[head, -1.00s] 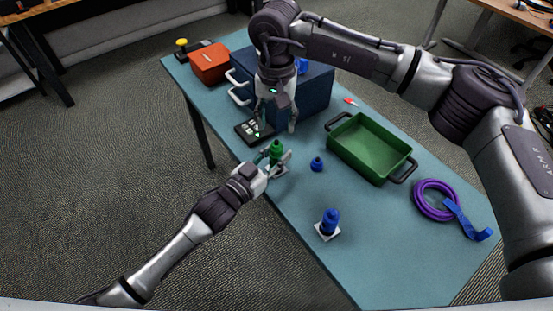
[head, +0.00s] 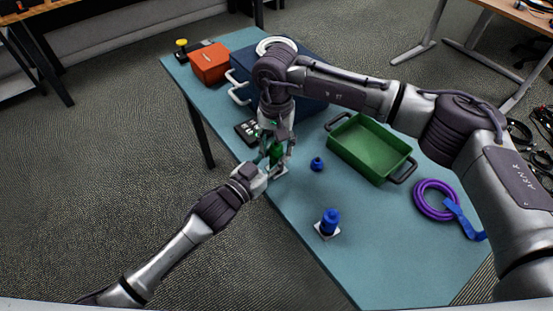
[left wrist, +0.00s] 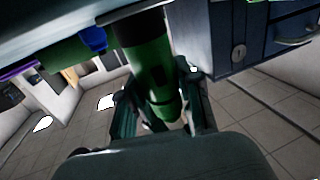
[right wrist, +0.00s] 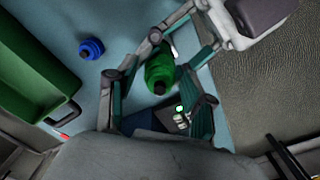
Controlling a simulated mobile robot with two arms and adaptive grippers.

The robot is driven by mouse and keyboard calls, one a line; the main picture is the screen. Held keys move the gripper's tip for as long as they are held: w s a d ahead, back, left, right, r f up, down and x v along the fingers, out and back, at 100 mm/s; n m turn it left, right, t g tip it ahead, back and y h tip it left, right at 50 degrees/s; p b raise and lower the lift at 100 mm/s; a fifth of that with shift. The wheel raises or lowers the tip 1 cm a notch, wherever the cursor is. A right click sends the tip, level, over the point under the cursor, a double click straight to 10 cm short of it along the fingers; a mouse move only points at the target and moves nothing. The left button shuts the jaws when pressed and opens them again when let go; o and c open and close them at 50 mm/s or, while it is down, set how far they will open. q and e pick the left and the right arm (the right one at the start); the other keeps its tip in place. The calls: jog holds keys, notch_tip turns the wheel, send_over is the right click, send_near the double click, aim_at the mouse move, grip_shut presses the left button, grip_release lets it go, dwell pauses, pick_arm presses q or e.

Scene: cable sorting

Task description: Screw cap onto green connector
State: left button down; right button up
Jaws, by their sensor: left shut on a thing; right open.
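The green connector (head: 276,154) stands upright near the table's left edge. My left gripper (head: 268,168) is shut on it from the side; the left wrist view shows the green body (left wrist: 152,72) between the left fingers (left wrist: 160,112). My right gripper (head: 276,137) is open, pointing down over the connector, with its fingers on either side. In the right wrist view the ridged green top (right wrist: 159,70) sits between the right fingers (right wrist: 152,88), with gaps visible. I cannot tell whether this top is a separate cap. The connector's base is mostly hidden.
A small blue cap (head: 317,164) lies right of the connector. A blue connector (head: 329,220) stands on a white base in front. A green tray (head: 371,150), purple cable (head: 428,200), blue drawer cabinet (head: 310,95) and black keypad (head: 247,131) are nearby.

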jog(key=shift+c, duration=0.3)
grip_shut()
jog(key=shift+o, duration=0.7)
grip_release()
jog(key=shift+r, duration=0.1)
jog(key=shift+r, duration=2.2)
jog(key=shift+c, duration=0.4)
notch_tip(320, 180, up, 4)
jog(key=shift+f, duration=0.25)
